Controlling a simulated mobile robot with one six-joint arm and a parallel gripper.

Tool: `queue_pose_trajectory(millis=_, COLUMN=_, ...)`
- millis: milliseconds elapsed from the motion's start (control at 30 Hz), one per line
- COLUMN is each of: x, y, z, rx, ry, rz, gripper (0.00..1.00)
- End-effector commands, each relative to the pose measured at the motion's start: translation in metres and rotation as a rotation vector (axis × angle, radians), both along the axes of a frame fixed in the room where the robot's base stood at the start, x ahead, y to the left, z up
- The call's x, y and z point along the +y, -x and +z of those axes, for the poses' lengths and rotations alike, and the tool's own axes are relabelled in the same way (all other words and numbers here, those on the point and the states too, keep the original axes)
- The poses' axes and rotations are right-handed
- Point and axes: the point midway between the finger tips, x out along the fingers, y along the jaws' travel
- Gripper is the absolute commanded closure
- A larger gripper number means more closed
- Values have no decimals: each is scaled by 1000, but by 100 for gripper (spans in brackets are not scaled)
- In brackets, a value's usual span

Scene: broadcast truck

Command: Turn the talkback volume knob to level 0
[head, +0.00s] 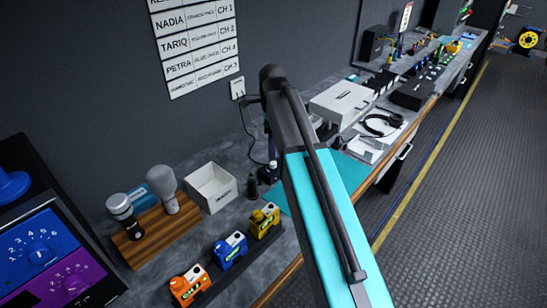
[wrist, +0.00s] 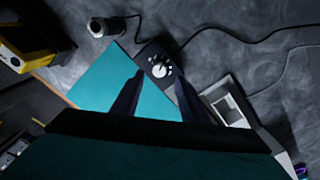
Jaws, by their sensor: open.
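In the wrist view, a small dark box (wrist: 152,53) carries a round pale knob (wrist: 159,70) with white marks around it. I cannot read a label or the knob's setting. My gripper (wrist: 160,77) is open, with one dark finger on each side of the knob in the picture. Nothing is between the fingers that I can see gripped, and I cannot tell their height above the knob. A panel at lower left there has a blue dial (head: 39,257) and a purple dial (head: 75,284), both numbered.
A teal mat (wrist: 95,88) lies beside the box, and a dark cable (wrist: 215,33) runs from the box. A pale open tray (wrist: 230,104) is to the right. In the head view, a white bin (head: 210,187), two microphones and several coloured blocks stand on the counter.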

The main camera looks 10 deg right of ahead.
Motion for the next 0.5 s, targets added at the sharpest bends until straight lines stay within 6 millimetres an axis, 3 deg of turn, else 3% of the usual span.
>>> queue_pose_trajectory(millis=500, x=0, y=1, z=-48, rx=1, ry=0, rz=0, gripper=60)
